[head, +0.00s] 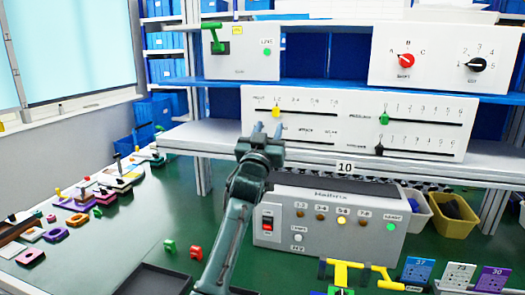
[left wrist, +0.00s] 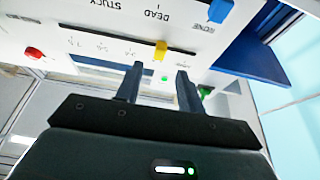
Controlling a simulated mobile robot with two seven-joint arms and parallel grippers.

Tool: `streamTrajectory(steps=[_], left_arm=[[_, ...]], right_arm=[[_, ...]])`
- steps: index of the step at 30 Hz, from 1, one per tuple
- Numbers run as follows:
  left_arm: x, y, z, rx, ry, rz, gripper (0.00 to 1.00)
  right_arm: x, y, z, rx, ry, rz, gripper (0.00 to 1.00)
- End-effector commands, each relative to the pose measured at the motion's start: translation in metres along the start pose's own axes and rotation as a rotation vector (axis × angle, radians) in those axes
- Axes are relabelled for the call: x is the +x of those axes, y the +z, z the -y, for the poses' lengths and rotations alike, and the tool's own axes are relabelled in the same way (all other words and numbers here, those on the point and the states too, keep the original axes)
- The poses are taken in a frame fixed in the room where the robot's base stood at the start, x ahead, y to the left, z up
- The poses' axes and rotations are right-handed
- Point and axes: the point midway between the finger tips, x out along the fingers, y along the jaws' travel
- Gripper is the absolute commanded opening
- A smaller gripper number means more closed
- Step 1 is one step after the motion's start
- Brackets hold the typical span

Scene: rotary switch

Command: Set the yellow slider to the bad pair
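The yellow slider (head: 277,111) sits near the left end of the upper left slot on the white slider panel (head: 300,103), close to a mark that looks like 1-2. It also shows in the left wrist view (left wrist: 161,51), just beyond the fingertips. My left gripper (head: 267,129) is open, its two fingers spread just below the slider in the head view and apart from it. The fingers also show in the left wrist view (left wrist: 160,72), with nothing between them. My right gripper is not in view.
A grey box (head: 330,251) below has a row of lamps; the third lamp (head: 341,221) glows yellow, the others look dull. A blue slider (left wrist: 221,10) shows near DEAD and NONE labels. Green and black sliders are farther right. Yellow valve handles (head: 345,270) stand at the front.

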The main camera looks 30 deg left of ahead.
Motion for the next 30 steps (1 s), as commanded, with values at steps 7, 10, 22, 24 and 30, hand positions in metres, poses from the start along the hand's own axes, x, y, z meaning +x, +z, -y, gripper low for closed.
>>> streamTrajectory(steps=[7, 10, 22, 24, 30], left_arm=[[-0.049, 0.002, -0.001, -0.001, 0.001, 0.000, 0.38], [-0.061, 0.001, -0.001, -0.001, 0.001, 0.000, 0.38], [-0.070, 0.000, 0.000, -0.001, 0.001, 0.001, 0.38], [-0.070, 0.000, 0.000, -0.001, 0.001, 0.000, 0.38], [-0.070, 0.000, 0.000, -0.001, 0.001, 0.000, 0.38]], right_arm=[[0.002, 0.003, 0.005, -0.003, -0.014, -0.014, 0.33], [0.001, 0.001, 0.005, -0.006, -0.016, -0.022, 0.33], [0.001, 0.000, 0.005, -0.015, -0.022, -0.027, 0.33], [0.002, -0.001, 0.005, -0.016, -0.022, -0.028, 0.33], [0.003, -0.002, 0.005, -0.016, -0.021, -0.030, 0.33]])
